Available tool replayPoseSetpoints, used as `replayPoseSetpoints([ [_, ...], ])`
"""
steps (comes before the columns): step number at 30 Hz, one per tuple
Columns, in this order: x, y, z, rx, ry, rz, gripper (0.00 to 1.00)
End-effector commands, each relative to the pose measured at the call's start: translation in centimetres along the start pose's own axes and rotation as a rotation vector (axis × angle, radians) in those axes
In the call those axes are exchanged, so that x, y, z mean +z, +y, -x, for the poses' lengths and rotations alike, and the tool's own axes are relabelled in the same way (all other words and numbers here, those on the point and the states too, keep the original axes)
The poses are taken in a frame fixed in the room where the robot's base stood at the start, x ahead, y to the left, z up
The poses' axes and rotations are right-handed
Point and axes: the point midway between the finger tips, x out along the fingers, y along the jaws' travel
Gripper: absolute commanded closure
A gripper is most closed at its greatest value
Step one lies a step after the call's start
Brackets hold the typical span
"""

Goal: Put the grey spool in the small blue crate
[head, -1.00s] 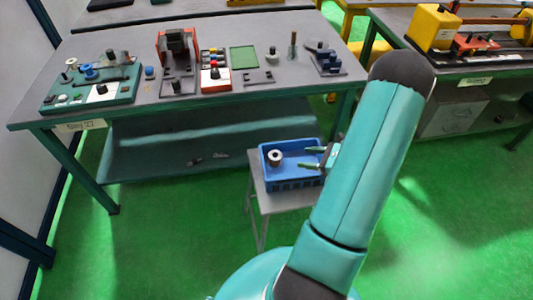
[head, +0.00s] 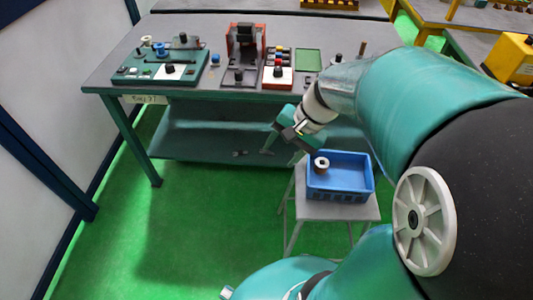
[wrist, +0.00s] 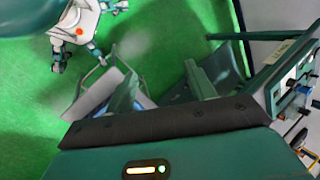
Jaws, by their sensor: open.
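The grey spool (head: 321,163) sits upright inside the small blue crate (head: 345,190), near its left end, with its dark centre hole facing up. The crate rests on a small grey stool. My gripper (head: 289,146) is open and empty, up and to the left of the crate in the head view, apart from the spool. In the wrist view the two fingers of my gripper (wrist: 160,85) stand wide apart with nothing between them.
The grey stool (head: 310,208) stands on the green floor before a long workbench (head: 205,95). The bench carries a teal board (head: 160,70) with several spools and a red-framed fixture (head: 246,50). A blue-framed wall panel is at left. The floor left of the stool is clear.

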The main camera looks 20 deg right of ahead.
Motion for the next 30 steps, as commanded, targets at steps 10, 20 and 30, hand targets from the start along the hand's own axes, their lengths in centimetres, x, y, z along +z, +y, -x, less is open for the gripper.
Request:
replayPoseSetpoints([
  [10,8.6,-2.5,4.3,0.188,0.289,0.669,0.45],
  [20,11.2,-2.9,6.5,0.246,0.446,0.945,0.45],
  [30,11.2,-2.9,6.5,0.246,0.445,0.942,0.45],
])
